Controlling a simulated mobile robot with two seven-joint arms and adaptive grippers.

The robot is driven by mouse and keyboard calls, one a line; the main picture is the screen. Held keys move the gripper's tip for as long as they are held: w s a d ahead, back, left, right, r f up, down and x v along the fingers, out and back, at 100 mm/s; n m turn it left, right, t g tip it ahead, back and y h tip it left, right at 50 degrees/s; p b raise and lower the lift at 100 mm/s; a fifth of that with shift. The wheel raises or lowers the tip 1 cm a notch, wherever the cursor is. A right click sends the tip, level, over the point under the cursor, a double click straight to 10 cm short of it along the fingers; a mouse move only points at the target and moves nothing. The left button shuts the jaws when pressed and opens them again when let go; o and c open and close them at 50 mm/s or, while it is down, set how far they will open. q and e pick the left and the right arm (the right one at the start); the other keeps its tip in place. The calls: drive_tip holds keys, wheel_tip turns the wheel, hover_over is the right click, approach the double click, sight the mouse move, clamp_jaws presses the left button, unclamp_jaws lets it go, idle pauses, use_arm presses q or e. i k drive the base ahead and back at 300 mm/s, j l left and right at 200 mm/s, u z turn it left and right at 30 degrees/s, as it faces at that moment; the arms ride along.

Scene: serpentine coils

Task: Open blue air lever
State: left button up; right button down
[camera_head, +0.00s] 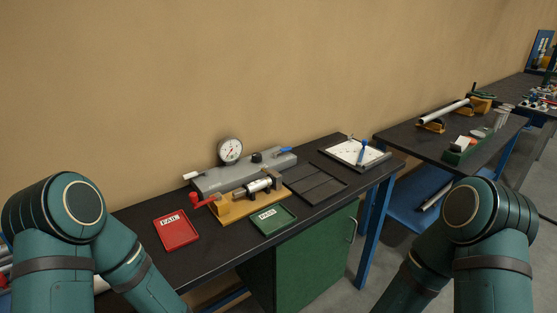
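A small blue lever (285,150) sits at the right end of a grey block (215,180) on the dark workbench (190,261). The lever appears to lie roughly along the block, but it is too small to tell its exact setting. A round white dial gauge (230,149) stands at the back of the block, with a black knob (257,157) to its right. Both my arms show at the lower left and lower right, well apart from the lever. Neither gripper is in view.
In front of the block, a yellow fixture (230,213) holds a metal cylinder (259,185) beside a red handle (196,201). A red FAIL tray (177,238) and green PASS tray (283,225) lie nearby. A dark tray (322,195) and clipboard-like white board (347,151) lie right.

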sight(287, 149)
drive_tip(key=i+l+z, duration=0.1)
drive_tip(key=l, duration=0.25)
drive_tip(key=i+l, duration=0.15)
drive_tip(key=l, duration=0.2)
drive_tip(key=i+l+z, duration=0.15)
drive_tip(key=l, duration=0.25)
drive_tip(key=i+l, duration=0.15)
drive_tip(key=l, duration=0.15)
drive_tip(key=l+z, duration=0.05)
